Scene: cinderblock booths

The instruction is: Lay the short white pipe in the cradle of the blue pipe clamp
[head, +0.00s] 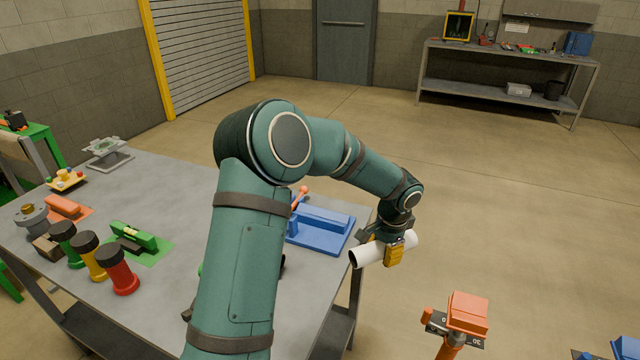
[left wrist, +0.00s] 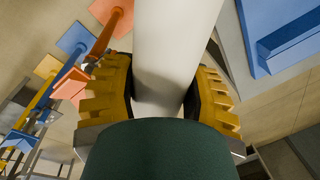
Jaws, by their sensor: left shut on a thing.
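The short white pipe (head: 367,255) is held in my left gripper (head: 388,248), beyond the table's right edge and above the floor. The jaws are closed across it. In the left wrist view the pipe (left wrist: 177,45) runs between the yellow finger pads of the gripper (left wrist: 165,95). The blue pipe clamp (head: 325,228) lies on the table near its right edge, left of the pipe and apart from it. It has an orange handle, and my left arm hides its left part. My right gripper is not in view.
The grey table (head: 180,195) carries green, yellow and red cylinders (head: 118,272), a green fixture (head: 135,238) and an orange block (head: 63,206). An orange-topped stand (head: 467,312) rises in front right of the pipe. The floor behind is clear up to a workbench (head: 510,55).

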